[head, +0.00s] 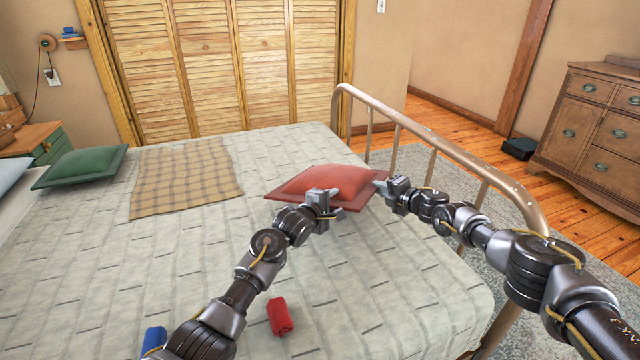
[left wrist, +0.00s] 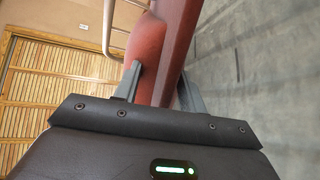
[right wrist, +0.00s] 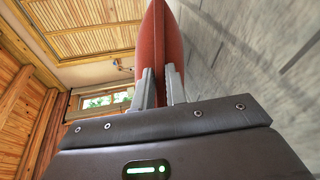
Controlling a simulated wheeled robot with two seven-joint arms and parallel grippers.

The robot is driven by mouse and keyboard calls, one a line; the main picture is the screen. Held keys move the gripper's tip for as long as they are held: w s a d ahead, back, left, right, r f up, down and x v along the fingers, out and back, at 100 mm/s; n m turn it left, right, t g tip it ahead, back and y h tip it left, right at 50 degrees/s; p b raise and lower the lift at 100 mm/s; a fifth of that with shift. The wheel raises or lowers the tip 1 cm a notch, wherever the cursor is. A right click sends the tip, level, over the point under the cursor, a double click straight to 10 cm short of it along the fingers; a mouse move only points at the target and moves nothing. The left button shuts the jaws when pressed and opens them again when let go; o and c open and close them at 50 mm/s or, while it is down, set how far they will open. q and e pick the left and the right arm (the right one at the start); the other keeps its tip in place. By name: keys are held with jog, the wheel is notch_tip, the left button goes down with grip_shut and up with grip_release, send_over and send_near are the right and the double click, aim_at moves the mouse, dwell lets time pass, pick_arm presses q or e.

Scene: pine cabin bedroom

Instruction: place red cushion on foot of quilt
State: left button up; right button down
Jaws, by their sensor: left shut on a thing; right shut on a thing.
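The red cushion (head: 330,183) is at the foot end of the bed, close to the metal footboard, over the pale quilt (head: 190,270). My left gripper (head: 328,203) is shut on its near edge; the cushion's edge (left wrist: 158,60) sits between the fingers in the left wrist view. My right gripper (head: 388,187) is shut on its right edge, and the cushion (right wrist: 160,50) stands between the fingers in the right wrist view. I cannot tell whether the cushion's underside touches the quilt.
The metal footboard (head: 440,145) rises close behind my right gripper. A tan checked cloth (head: 185,178) and a green cushion (head: 82,165) lie further left. A rolled red cloth (head: 281,316) and a blue item (head: 154,338) lie near. A wooden dresser (head: 592,130) stands right.

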pick_arm(q)
jog(key=shift+d, duration=0.15)
pick_arm(e)
jog(key=shift+s+a+f, duration=0.15)
jog(key=shift+a+f, duration=0.1)
jog(key=shift+a, duration=0.1)
